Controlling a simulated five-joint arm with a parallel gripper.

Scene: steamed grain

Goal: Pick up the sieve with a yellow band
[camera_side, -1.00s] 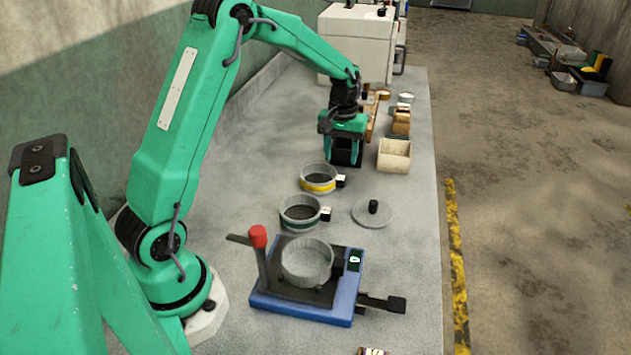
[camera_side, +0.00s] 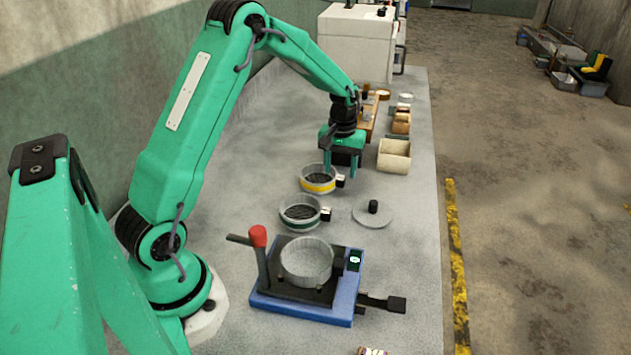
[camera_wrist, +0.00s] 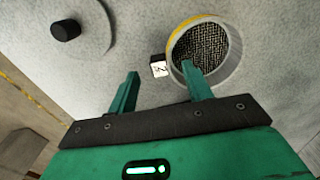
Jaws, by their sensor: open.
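The sieve with a yellow band (camera_side: 318,185) stands on the bench, a round grey ring with dark mesh and a small black and white tag on its right side. In the wrist view the same sieve (camera_wrist: 228,60) is at the upper right, beyond the fingertips. My gripper (camera_side: 341,172) is open and empty, just behind the yellow-banded sieve and slightly to its right. In the wrist view my gripper (camera_wrist: 160,72) has its fingers apart, with the tag between them and the right finger overlapping the sieve's near rim. I cannot tell whether they touch.
A green-banded sieve (camera_side: 300,217) stands in front. A grey lid with a black knob (camera_side: 372,213) lies to the right. Nearer is a blue-based device (camera_side: 305,300) with a ring and red-topped lever. A cream box (camera_side: 394,158) stands right of my gripper.

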